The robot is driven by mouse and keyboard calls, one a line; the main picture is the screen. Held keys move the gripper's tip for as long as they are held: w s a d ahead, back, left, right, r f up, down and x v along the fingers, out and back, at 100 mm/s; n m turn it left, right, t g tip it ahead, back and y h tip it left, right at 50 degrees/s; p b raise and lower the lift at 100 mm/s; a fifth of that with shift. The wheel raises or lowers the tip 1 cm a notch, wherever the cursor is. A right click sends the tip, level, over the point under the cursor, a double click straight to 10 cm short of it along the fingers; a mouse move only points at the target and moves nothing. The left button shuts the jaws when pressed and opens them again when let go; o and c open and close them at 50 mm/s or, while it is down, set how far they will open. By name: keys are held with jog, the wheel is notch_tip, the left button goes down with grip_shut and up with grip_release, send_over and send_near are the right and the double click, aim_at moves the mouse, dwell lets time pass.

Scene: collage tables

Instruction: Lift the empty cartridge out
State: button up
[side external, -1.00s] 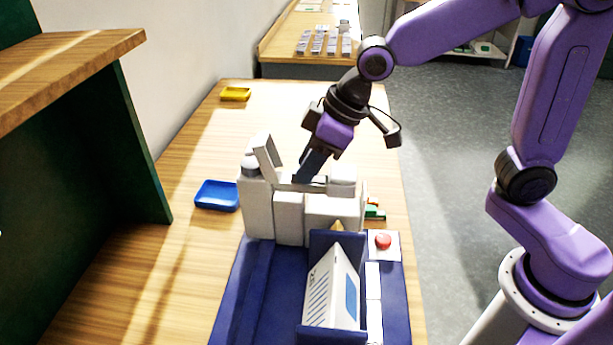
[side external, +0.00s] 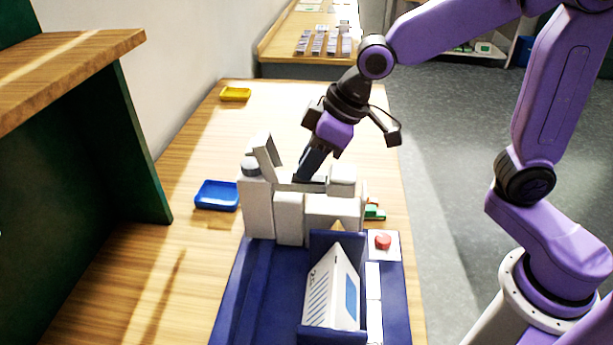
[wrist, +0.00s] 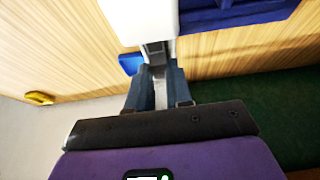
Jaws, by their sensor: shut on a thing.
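A light grey machine (side external: 290,215) with a raised lid (side external: 266,150) stands on the table at the back of a dark blue tray. My gripper (side external: 304,178) reaches down into the top of the machine, just right of the lid. In the wrist view my gripper (wrist: 157,88) is shut on a narrow grey piece, which I take to be the cartridge (wrist: 160,84). Most of the cartridge is hidden by the fingers and the machine, and I cannot tell whether it is empty. A white machine part (wrist: 142,18) is close ahead of the fingertips.
The blue tray (side external: 255,290) holds a white box (side external: 331,285). A red button (side external: 383,242) is to its right. A small blue tray (side external: 217,195) and a yellow tray (side external: 235,94) lie on the wooden table. A dark green shelf unit (side external: 110,160) stands at left.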

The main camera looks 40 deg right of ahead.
jog(key=shift+r, duration=2.85)
